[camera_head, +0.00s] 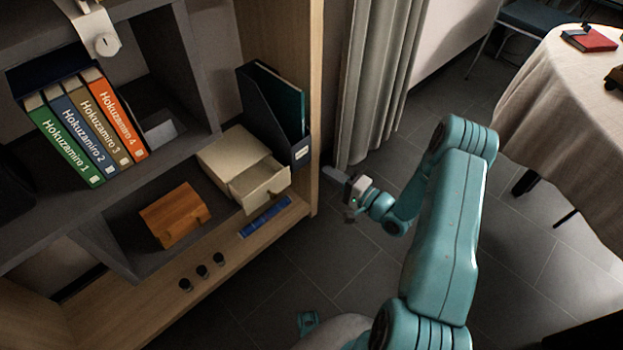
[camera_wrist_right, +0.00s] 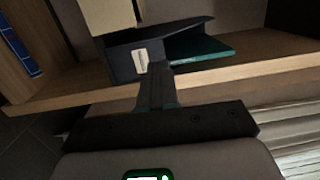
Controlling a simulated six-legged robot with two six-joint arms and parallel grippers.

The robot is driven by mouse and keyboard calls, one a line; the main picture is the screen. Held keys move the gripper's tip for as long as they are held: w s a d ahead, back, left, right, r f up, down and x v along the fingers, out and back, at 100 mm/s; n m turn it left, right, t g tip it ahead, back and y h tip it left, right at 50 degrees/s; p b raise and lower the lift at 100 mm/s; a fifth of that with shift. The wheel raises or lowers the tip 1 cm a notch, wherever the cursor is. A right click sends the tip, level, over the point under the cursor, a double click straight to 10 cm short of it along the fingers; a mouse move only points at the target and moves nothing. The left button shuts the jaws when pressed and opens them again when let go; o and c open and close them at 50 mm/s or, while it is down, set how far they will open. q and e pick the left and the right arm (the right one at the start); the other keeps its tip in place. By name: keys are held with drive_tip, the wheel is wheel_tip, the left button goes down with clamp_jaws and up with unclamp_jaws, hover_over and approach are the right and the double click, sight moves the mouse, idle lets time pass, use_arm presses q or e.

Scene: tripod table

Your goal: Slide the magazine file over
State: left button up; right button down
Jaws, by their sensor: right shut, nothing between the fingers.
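The dark magazine file (camera_head: 260,112) stands on the shelf against the wooden side panel, with a teal folder or book (camera_head: 283,95) inside it and a pale label on its front. In the right wrist view the file (camera_wrist_right: 122,63) lies beyond the fingers, its label close to their tips. My right gripper (camera_head: 328,173) is shut and empty, just outside the shelf's right side panel, near the file's front. In the head view it appears apart from the file; whether the tips touch it cannot be told from the wrist view. My left gripper is not in view.
A cream drawer box (camera_head: 232,156) with its drawer pulled out stands left of the file. A wooden box (camera_head: 175,214), a blue packet (camera_head: 265,216) and several books (camera_head: 85,128) are also on the shelves. The side panel (camera_head: 317,110) and curtain (camera_head: 375,85) are close by.

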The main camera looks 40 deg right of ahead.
drive_tip(key=s+d+f+m+h+b, duration=0.1)
drive_tip(key=s+d+f+h, duration=0.1)
drive_tip(key=s+d+f, duration=0.15)
drive_tip(key=b, duration=0.5)
approach(304, 151)
drive_tip(key=w, duration=0.6)
drive_tip(key=shift+w, duration=0.4)
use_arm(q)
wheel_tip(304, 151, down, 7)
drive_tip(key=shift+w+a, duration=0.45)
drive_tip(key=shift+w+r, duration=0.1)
use_arm(e)
drive_tip(key=shift+w, duration=0.1)
